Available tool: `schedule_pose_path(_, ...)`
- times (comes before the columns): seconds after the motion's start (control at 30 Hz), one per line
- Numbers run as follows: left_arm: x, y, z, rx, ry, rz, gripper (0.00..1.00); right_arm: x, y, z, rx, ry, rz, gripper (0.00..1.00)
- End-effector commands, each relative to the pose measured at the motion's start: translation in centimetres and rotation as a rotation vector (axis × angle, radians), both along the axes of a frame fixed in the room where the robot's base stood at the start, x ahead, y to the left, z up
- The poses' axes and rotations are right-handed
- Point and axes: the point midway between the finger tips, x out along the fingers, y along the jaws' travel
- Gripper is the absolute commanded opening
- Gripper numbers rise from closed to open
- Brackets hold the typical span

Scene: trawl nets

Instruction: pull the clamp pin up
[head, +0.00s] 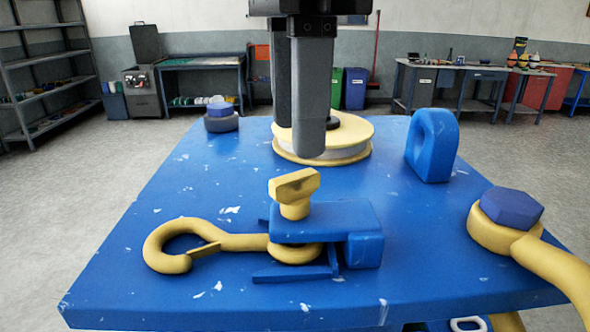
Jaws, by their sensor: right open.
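The clamp pin (294,193) is a yellow T-shaped pin standing upright in the blue clamp (335,219) on the blue table. The eye of a yellow hook (190,246) lies in the clamp under the pin. My right gripper (296,120) hangs down from the top of the head view, above and behind the pin. Its dark fingers are apart, with nothing seen between them, and do not touch the pin. My left gripper is not in view.
A yellow-rimmed spool (350,135) stands behind the fingers. A blue padeye (433,146) stands at the back right, and a yellow ring with a blue bolt (512,207) at the right edge. Another bolt (221,112) is at the back left. The table's left part is clear.

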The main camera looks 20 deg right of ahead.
Motion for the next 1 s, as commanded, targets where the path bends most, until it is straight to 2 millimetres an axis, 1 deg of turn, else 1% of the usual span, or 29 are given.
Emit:
schedule_pose_path(0.03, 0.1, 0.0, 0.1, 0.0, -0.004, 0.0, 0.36, -0.1, -0.1, -1.1, -0.003, 0.001, 0.001, 0.44)
schedule_pose_path(0.1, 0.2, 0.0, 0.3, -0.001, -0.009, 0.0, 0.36, -0.1, -0.1, -2.4, -0.004, 0.0, 0.001, 0.44)
schedule_pose_path(0.2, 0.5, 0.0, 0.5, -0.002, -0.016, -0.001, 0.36, -0.1, -0.1, -4.0, -0.002, 0.0, 0.001, 0.44)
schedule_pose_path(0.3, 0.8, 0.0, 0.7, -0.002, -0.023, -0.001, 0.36, 0.0, 0.0, -5.1, -0.001, -0.001, 0.001, 0.44)
schedule_pose_path(0.5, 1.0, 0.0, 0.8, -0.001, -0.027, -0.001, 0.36, 0.0, 0.0, -6.1, 0.0, -0.001, 0.001, 0.44)
schedule_pose_path(0.73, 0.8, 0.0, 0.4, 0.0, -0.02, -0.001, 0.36, 0.0, 0.0, -6.2, 0.0, -0.001, 0.0, 0.44)
schedule_pose_path(0.77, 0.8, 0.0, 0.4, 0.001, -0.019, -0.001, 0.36, 0.0, 0.0, -6.2, 0.0, -0.001, 0.0, 0.38)
schedule_pose_path(0.8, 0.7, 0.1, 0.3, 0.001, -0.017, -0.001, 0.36, 0.0, 0.0, -6.2, 0.0, -0.001, 0.0, 0.27)
schedule_pose_path(0.87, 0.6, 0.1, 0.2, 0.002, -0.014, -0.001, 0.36, 0.0, 0.0, -6.2, 0.0, -0.001, 0.0, 0.11)
schedule_pose_path(0.9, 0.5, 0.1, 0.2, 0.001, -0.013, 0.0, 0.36, 0.0, 0.0, -6.2, 0.0, -0.001, 0.0, 0.0)
schedule_pose_path(1.0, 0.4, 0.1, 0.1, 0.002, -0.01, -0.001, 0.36, 0.0, 0.0, -6.1, 0.0, -0.001, 0.0, 0.0)
